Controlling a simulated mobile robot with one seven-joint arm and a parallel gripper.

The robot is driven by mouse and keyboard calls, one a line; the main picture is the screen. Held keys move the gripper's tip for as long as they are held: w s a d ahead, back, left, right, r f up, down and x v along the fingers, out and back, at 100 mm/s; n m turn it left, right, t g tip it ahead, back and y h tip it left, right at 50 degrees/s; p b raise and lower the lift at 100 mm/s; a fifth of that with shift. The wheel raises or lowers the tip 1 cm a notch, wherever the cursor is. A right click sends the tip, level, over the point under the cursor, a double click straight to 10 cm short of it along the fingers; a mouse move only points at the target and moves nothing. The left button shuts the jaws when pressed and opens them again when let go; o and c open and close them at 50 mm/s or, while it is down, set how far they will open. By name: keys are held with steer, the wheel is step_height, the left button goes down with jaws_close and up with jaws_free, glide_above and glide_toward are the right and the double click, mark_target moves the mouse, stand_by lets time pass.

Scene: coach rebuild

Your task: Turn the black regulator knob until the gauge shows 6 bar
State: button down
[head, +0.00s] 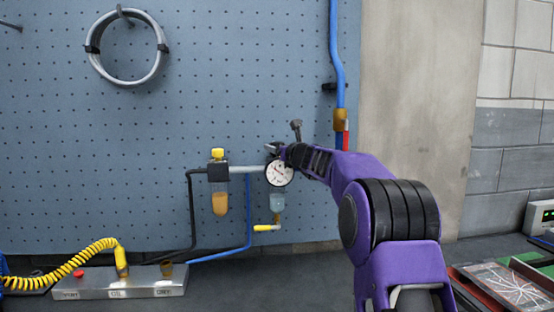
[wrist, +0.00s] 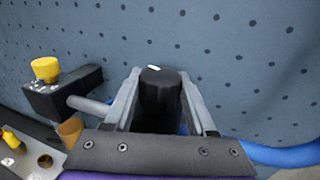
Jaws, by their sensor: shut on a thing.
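The black regulator knob (wrist: 160,90) stands between my fingers in the wrist view, with a small white mark on its top edge. My gripper (wrist: 160,76) is shut on it, one finger on each side. In the head view my gripper (head: 274,149) is just above the round white gauge (head: 279,173), and the knob cannot be made out clearly there. The gauge faces the head camera, but its dial is too small for me to read the value surely. The gauge does not show in the wrist view.
A filter with a yellow cap (head: 217,154) and amber bowl (head: 220,203) is left of the gauge, joined by a grey pipe. A blue pipe (head: 337,60) runs down the pegboard (head: 230,70) on the right. A metal box (head: 120,283) with a yellow coiled hose stands below left.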

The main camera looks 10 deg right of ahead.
steer(key=shift+a+f+m+t+h+b, duration=0.15)
steer(key=shift+m+t+h+b, duration=0.15)
steer(key=shift+m+h+b, duration=1.35)
steer(key=shift+n+h, duration=0.35)
steer(key=shift+m+h+b, duration=0.3)
steer(key=shift+m+h, duration=0.1)
steer(key=shift+h, duration=0.3)
steer(key=shift+m+h, duration=0.5)
steer(key=shift+h, duration=0.2)
steer(key=h, duration=0.1)
steer(key=m+h, duration=0.1)
steer(key=shift+r+m+h, duration=0.25)
steer(key=shift+m+h, duration=0.05)
steer(key=m+g+h+p, duration=0.2)
steer(key=h+p, duration=0.1)
steer(key=m+h+p, duration=0.1)
steer(key=h, duration=0.1)
steer(key=shift+r+g+p, duration=0.3)
steer(key=shift+g+p, duration=0.05)
steer(key=shift+g, duration=0.05)
steer(key=m+g+h+p, duration=0.1)
steer(key=p, duration=0.1)
steer(key=m+g+h+p, duration=0.1)
steer(key=p, duration=0.1)
steer(key=shift+f+m+h, duration=0.2)
steer(key=shift+m+h, duration=0.2)
steer(key=shift+f+m+g+h+p, duration=0.1)
steer(key=shift+m+g+h+p, duration=0.3)
steer(key=shift+g+h+p, duration=0.15)
